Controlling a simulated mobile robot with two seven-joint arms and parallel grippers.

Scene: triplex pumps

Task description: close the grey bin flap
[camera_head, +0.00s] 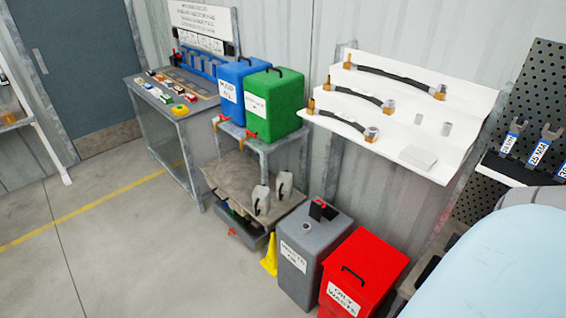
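The grey bin (300,268) stands on the floor at lower middle, left of the red bin. It has a white label on its front, too small to read surely. A small dark flap-like piece (323,211) with a bit of red stands tilted up on its top, toward the back. A small round opening or ring (310,227) shows on the top in front of it. The dark piece looks raised, but I cannot tell exactly how it is hinged. Neither of my grippers is in view.
The red bin (376,262) with a black handle stands close to the right. A yellow cone (269,256) is beside the grey bin on the left. A rack with blue (236,85) and green (272,105) containers stands behind. Floor at left is clear.

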